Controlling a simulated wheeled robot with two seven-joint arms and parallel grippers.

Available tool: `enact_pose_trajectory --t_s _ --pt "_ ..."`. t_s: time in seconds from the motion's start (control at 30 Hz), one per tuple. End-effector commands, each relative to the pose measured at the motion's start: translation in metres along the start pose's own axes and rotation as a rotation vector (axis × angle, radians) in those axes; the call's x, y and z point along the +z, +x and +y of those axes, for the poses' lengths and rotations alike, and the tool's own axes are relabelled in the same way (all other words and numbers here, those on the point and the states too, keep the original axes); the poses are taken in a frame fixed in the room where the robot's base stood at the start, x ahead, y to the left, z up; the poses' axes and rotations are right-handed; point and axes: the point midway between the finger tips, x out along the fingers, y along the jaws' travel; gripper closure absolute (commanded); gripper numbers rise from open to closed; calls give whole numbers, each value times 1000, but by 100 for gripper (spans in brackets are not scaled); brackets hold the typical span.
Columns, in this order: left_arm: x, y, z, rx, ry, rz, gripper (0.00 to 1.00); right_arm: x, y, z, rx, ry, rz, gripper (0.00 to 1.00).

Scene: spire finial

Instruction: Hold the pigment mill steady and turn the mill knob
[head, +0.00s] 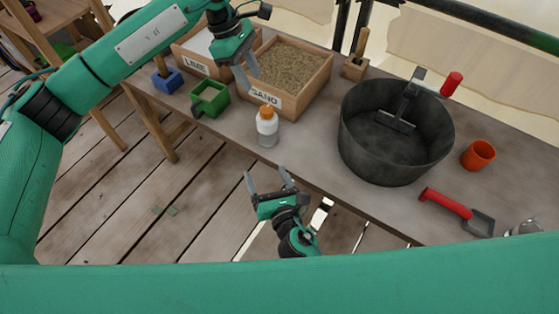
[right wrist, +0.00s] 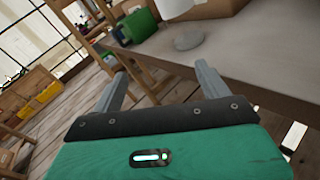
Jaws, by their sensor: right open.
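I take the small white bottle-like thing with an orange knob on top (head: 267,126) to be the pigment mill. It stands upright near the table's front edge, in front of the sand box. Its white body and grey base show at the top of the right wrist view (right wrist: 187,32); its knob is cut off there. My left gripper (head: 253,82) is above and behind the mill, over the sand box's front corner, not touching the mill. Its finger gap is unclear. My right gripper (head: 268,178) is open and empty, in front of the table edge, below the mill.
A sand box (head: 318,88) and a lime box stand behind the mill. A green container (head: 210,99) and a blue block (head: 168,80) are to the left. A big dark tub (head: 365,150), an orange cup (head: 478,155) and a red-handled trowel (head: 447,203) are to the right.

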Motion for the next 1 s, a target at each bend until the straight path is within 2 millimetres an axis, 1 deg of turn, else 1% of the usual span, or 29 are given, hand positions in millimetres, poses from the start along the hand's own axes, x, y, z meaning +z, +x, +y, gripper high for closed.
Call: enact_pose_trajectory --t_s 0.03,0.1,0.23,0.37,0.47,0.9,1.0 --pt "0 0 0 0 0 0 64 13 6 -11 -23 -85 -29 23" --pt "0 0 0 0 0 0 64 25 10 -20 -51 -176 -54 23" --pt "0 0 0 0 0 0 64 37 16 -29 -80 -263 -78 23" --pt "0 0 0 0 0 0 64 40 26 -31 -86 -281 -83 23" --pt "0 0 0 0 0 0 64 42 39 -32 -86 -279 -83 23" --pt "0 0 0 0 0 0 64 48 117 -38 -86 -276 -81 23" --pt "0 0 0 0 0 0 64 49 132 -39 -85 -276 -80 23"
